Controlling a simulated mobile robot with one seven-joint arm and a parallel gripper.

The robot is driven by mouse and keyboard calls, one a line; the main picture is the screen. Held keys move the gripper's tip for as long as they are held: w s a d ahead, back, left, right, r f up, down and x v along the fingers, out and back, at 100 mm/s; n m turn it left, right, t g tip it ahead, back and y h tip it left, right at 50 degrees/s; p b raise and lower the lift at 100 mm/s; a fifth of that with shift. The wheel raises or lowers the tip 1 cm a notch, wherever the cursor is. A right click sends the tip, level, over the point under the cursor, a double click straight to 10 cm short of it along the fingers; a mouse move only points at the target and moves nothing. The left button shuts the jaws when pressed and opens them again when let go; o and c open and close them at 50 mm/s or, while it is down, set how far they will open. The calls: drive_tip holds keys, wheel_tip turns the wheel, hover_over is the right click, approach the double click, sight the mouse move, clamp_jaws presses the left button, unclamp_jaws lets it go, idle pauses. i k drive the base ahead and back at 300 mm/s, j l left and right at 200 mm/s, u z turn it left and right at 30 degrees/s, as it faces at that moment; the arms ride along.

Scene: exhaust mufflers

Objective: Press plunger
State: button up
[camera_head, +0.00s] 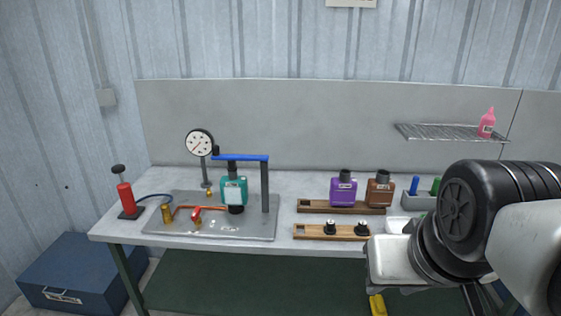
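A red hand pump (125,198) stands upright on a dark base at the far left end of the bench. Its plunger has a dark round knob (118,170) that sits raised above the red body on a short rod. A blue hose runs from the pump toward the metal test plate. My gripper (380,300) hangs at the lower right, in front of the bench edge and far from the pump. Its white hand shows, but its fingers are mostly hidden or cut off, so its opening is unclear. Nothing is seen held in it.
A metal plate (254,233) carries a dial gauge (200,143), a teal muffler (234,190) under a blue clamp bar (240,157), and red piping. Purple (343,192) and brown (380,193) mufflers stand in a wooden rack. A blue chest (85,270) sits on the floor at left.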

sight(118, 168)
drive_tip(key=u, duration=1.5)
